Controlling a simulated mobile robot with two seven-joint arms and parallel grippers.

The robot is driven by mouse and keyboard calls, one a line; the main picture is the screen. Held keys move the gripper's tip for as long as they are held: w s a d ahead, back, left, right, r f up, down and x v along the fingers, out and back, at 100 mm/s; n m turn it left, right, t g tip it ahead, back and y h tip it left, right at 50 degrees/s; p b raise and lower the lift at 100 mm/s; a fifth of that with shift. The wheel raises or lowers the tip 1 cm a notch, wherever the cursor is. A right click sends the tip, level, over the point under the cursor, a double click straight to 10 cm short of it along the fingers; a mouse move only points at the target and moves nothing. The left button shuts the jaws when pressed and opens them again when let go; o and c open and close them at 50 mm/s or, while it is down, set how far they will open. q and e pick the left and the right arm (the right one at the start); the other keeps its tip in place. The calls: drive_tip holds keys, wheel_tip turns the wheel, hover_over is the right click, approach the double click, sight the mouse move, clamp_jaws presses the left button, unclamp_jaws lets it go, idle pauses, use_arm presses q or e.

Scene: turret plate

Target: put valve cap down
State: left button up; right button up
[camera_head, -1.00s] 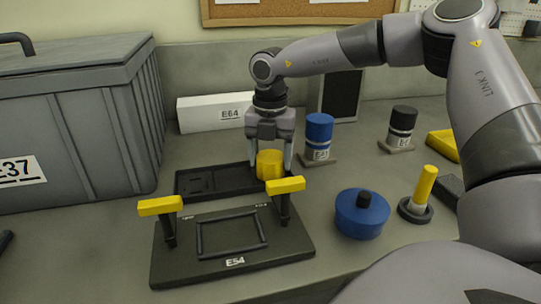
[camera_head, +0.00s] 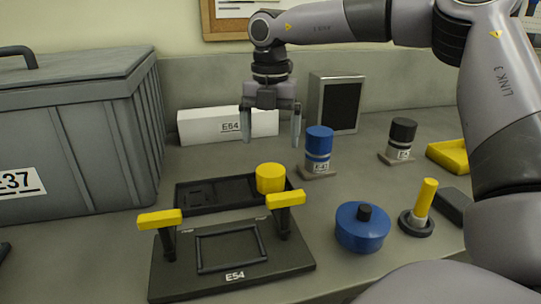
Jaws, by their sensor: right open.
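The valve cap seems to be the yellow cylinder (camera_head: 270,178). It stands upright at the right end of the black tray (camera_head: 222,205), behind the right yellow handle of the plate. My right gripper (camera_head: 271,141) is open and empty. It hangs above and behind the yellow cylinder, apart from it, with its fingers pointing down. My left gripper is not in view.
In front stands a black plate (camera_head: 165,285) with two yellow-topped posts. A blue canister (camera_head: 319,146), a black canister (camera_head: 402,135), a blue lidded pot (camera_head: 361,232) and a yellow-handled stamp (camera_head: 424,200) stand to the right. A large grey bin (camera_head: 75,130) fills the left.

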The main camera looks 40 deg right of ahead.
drive_tip(key=shift+r, duration=1.7)
drive_tip(key=shift+f, duration=0.1)
